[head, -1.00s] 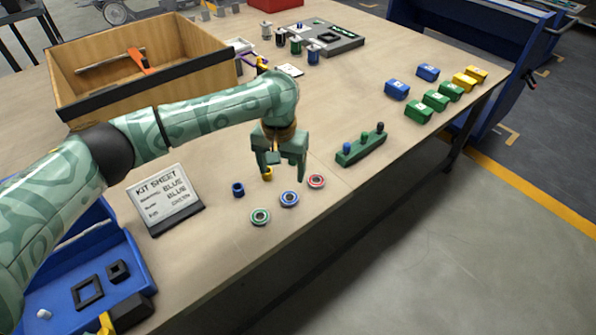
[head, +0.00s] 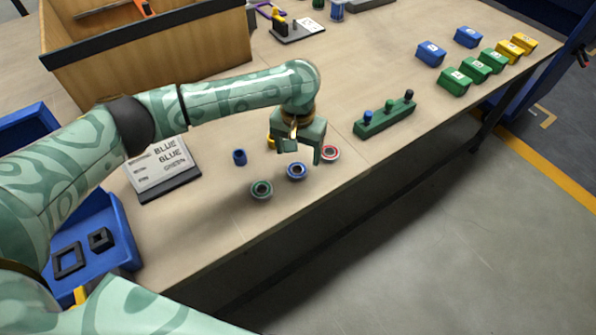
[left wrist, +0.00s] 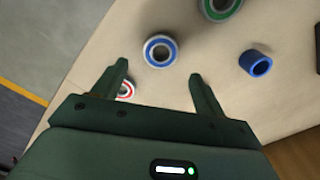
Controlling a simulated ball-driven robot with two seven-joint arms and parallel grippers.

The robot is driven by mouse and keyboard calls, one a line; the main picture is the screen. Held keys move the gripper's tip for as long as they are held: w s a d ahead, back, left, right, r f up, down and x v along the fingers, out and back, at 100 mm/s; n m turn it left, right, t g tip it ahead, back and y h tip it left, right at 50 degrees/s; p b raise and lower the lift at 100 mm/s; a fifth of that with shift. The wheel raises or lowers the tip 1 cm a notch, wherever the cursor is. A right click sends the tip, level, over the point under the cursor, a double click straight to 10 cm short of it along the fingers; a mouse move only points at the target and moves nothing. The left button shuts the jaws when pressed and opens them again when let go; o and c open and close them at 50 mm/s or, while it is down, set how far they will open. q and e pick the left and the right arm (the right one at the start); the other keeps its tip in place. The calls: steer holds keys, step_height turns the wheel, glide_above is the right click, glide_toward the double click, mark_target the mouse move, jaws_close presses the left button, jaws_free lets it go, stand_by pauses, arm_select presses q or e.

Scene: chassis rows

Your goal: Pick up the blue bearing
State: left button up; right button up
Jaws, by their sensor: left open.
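The blue bearing (head: 297,171) lies flat on the table between the green bearing (head: 262,189) and the red bearing (head: 330,154). In the left wrist view the blue bearing (left wrist: 160,50) shows ahead of the fingertips, roughly between their lines. My left gripper (head: 303,157) is open and empty, above the table just behind the blue bearing. In the left wrist view its two fingers (left wrist: 158,76) are spread wide, and the left finger partly covers the red bearing (left wrist: 126,90). I cannot see my right gripper.
A blue bushing (head: 239,157) stands left of the bearings, and a yellow one (head: 272,141) is partly hidden behind my gripper. A green peg block (head: 384,120) lies to the right. The kit sheet (head: 163,170) and a blue tray (head: 112,219) are at left. The table's front edge is close.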

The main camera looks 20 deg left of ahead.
mark_target(297, 173)
arm_select(q)
steer(key=f+b, duration=0.2)
steer(key=f, duration=0.1)
steer(key=f+b, duration=0.1)
steer(key=f, duration=0.1)
steer(key=shift+s+f, duration=0.1)
steer(key=shift+s, duration=0.25)
steer(key=shift+r, duration=0.25)
steer(key=c, duration=1.1)
arm_select(e)
steer(key=f, duration=0.1)
steer(key=s+f, duration=0.1)
steer(key=f, duration=0.1)
steer(key=shift+s+a, duration=0.1)
steer(key=shift+s, duration=0.25)
